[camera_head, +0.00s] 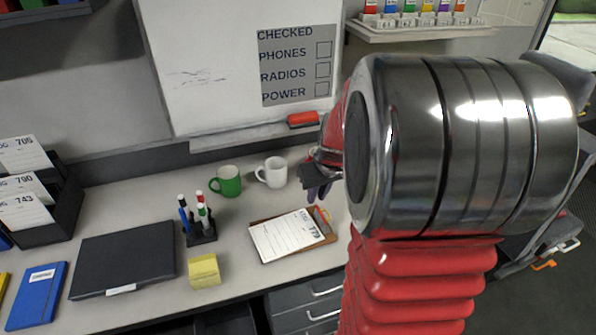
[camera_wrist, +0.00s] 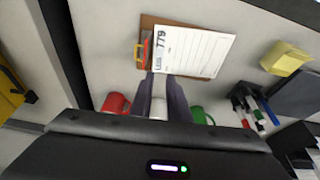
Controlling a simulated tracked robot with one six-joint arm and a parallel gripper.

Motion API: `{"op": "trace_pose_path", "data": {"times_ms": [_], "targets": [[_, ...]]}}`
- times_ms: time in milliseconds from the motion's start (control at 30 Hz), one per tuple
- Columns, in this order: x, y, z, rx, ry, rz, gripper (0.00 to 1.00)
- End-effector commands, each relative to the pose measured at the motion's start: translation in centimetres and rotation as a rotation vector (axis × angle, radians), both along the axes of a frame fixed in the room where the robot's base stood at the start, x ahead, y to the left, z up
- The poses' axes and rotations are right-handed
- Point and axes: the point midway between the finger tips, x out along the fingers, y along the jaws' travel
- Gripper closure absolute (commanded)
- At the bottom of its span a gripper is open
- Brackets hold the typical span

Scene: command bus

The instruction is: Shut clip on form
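A brown clipboard (camera_head: 265,257) lies on the desk with a white form (camera_head: 283,236) marked 779 on it. In the wrist view, the clipboard (camera_wrist: 147,22), form (camera_wrist: 190,50) and clip (camera_wrist: 141,54) show ahead of the fingertips. I cannot tell whether the clip is raised or pressed down. My gripper (camera_head: 318,190) is above the desk, behind the clip in the head view, partly hidden by my arm. In the wrist view its two dark fingers (camera_wrist: 158,77) are apart, with no object held.
A green mug (camera_head: 227,181) and a white mug (camera_head: 272,172) stand at the back of the desk. A red mug (camera_wrist: 116,103) shows in the wrist view. A pen holder (camera_head: 201,233), yellow notes (camera_head: 204,271) and a black folder (camera_head: 125,260) are left of the clipboard.

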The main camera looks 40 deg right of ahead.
Motion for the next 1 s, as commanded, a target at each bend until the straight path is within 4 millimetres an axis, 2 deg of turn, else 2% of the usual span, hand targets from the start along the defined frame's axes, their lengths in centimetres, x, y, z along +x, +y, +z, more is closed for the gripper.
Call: {"op": "trace_pose_path", "data": {"times_ms": [33,100,300,767,1000], "targets": [[-0.1,-1.5,-1.2,0.005,0.010,-0.016,0.84],[-0.2,-3.2,-2.4,0.006,0.015,-0.029,0.84],[-0.5,-6.0,-4.6,0.009,0.025,-0.048,0.84],[-0.5,-6.2,-4.9,0.009,0.025,-0.049,0.84],[-0.2,-6.3,-5.7,0.011,0.026,-0.050,0.84]]}}
